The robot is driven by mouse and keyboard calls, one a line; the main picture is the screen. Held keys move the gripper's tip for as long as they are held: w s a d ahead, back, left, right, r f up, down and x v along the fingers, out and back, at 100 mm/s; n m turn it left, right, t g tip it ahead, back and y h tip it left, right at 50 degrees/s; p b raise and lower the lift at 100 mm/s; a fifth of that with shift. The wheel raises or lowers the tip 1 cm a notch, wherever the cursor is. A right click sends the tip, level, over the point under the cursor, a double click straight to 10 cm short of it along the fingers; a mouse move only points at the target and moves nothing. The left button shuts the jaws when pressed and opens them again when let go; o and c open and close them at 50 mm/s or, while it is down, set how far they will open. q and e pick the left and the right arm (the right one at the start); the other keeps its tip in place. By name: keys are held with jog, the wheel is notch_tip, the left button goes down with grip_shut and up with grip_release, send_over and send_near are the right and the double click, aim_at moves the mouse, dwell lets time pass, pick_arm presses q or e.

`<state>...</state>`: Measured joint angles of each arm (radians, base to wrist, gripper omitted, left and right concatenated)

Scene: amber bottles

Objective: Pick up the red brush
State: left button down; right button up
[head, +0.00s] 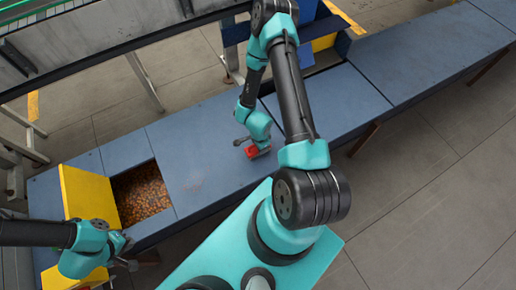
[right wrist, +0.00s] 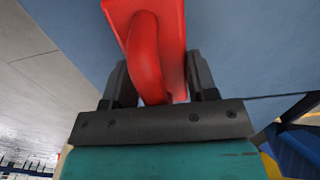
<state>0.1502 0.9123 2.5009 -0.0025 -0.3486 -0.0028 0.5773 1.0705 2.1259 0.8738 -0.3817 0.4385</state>
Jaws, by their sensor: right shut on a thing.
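The red brush (head: 257,151) is on or just above the blue table top in the head view, at the end of my right arm. In the right wrist view the brush (right wrist: 157,55) shows as a red block with a curved red handle. My right gripper (right wrist: 160,88) is shut on the handle, with one dark finger on each side. In the head view the right gripper (head: 247,143) is small and partly hidden by the wrist. My left gripper (head: 132,254) is at the lower left, beside the yellow panel, with its fingers apart and nothing between them.
An opening full of amber bottles (head: 142,194) lies in the table on the left. A yellow panel (head: 88,205) stands at its left edge. The blue table (head: 195,140) is clear between the bottles and the brush. A metal frame (head: 120,47) runs along the back.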

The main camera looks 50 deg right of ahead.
jog(key=shift+r, duration=0.1)
notch_tip(320, 180, up, 18)
dwell(0.9)
dwell(0.3)
